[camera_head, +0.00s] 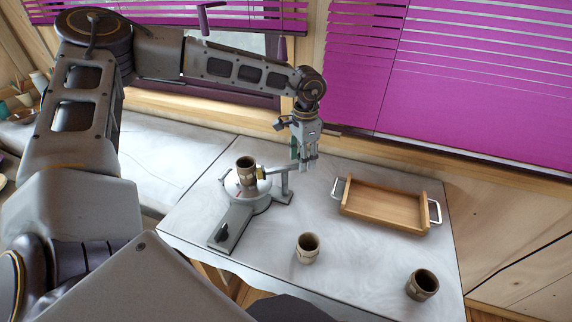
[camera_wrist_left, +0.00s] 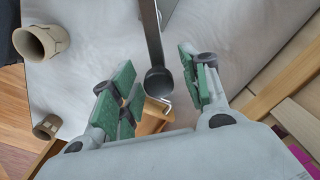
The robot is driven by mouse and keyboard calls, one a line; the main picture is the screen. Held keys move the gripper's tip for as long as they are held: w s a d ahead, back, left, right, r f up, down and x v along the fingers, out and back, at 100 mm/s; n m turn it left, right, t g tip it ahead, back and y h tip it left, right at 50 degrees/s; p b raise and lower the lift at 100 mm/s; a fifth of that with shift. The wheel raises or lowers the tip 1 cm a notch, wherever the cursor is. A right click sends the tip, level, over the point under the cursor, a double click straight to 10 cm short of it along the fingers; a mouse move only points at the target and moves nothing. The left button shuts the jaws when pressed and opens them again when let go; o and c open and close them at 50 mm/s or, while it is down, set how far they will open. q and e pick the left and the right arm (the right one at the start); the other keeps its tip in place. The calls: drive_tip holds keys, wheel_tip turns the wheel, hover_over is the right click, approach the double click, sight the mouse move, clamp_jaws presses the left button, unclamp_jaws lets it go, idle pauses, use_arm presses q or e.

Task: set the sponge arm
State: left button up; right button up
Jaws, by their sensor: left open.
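The sponge arm (camera_head: 279,170) is a grey bar on the small wheel device (camera_head: 241,211), with a yellow sponge (camera_head: 261,173) at its inner end. The sponge is beside a brown cup (camera_head: 246,165) standing upright on the wheel; I cannot tell if they touch. My left gripper (camera_head: 305,162) points down at the outer end of the arm. In the left wrist view the grey bar (camera_wrist_left: 150,35) ends in a dark round knob (camera_wrist_left: 158,80) between the open green-padded fingers of the gripper (camera_wrist_left: 160,88). No contact shows. My right gripper is not in view.
A wooden tray (camera_head: 343,206) with metal handles lies right of the device. A tan cup (camera_head: 307,248) stands in front, and a darker cup (camera_head: 422,285) near the right front edge. The grey table (camera_head: 350,255) is clear between them. Purple blinds (camera_head: 460,75) hang behind.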

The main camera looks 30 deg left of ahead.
use_arm(q)
drive_tip(key=shift+r, duration=0.1)
drive_tip(key=shift+r+p, duration=1.15)
drive_tip(key=shift+r, duration=0.2)
drive_tip(key=shift+r+p, duration=0.8)
drive_tip(key=shift+r, duration=0.2)
drive_tip(key=shift+r+p, duration=0.95)
drive_tip(key=shift+r, duration=0.2)
drive_tip(key=shift+f, duration=0.1)
